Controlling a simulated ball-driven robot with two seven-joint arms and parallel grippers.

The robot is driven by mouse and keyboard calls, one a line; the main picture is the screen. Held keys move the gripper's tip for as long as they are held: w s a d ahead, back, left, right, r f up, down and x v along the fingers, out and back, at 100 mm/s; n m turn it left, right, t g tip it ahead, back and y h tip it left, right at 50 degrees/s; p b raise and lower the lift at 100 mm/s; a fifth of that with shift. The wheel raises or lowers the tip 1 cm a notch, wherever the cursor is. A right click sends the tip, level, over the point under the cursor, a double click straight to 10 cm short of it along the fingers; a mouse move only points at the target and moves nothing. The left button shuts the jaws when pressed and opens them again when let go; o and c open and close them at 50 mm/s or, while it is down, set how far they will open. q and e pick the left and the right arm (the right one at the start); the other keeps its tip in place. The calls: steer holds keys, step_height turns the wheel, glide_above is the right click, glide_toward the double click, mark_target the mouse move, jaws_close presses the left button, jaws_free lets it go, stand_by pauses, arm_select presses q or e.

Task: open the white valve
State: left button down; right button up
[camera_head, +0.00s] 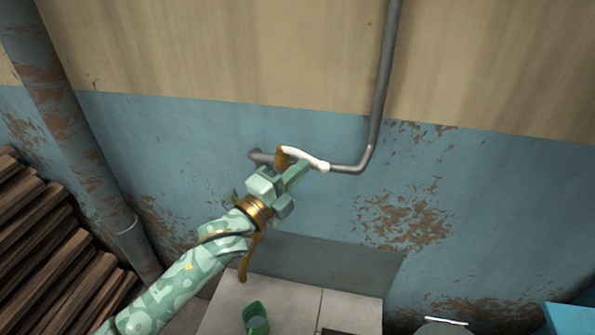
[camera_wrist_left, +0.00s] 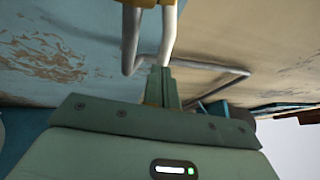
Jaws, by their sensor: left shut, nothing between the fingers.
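The white valve handle (camera_head: 306,158) is a slim lever on a grey pipe against the blue wall. It slants down to the right from a brass-coloured valve body (camera_head: 281,158). My left gripper (camera_head: 297,174) is shut and empty, with its fingertips just below the handle. In the left wrist view the shut fingers (camera_wrist_left: 161,84) point at the lower end of the white handle (camera_wrist_left: 169,35); I cannot tell whether they touch it. Part of the brass body (camera_wrist_left: 146,2) shows at that view's top edge. My right gripper is not in view.
The grey pipe (camera_head: 381,85) runs down the wall and bends left to the valve. A thick rusty pipe (camera_head: 70,130) and a stack of wooden slats (camera_head: 45,235) stand at the left. Below are pale tiles (camera_head: 295,297) with a green object (camera_head: 256,318).

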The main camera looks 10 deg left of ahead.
mark_target(315, 163)
arm_select(q)
steer(key=shift+d+r, duration=0.1)
steer(key=shift+w+d+n+t+y+p, duration=0.3)
steer(key=shift+w+d+n+y, duration=0.25)
steer(key=shift+y, duration=0.3)
steer(key=shift+w+d+n+t+y+p, duration=0.25)
steer(key=shift+w+d+n+t+y, duration=0.15)
steer(key=shift+w+y, duration=0.3)
steer(key=shift+w+d+n+t+y+p, duration=0.35)
steer(key=shift+w+n+y, duration=0.2)
steer(key=shift+y, duration=0.4)
steer(key=shift+s, duration=0.1)
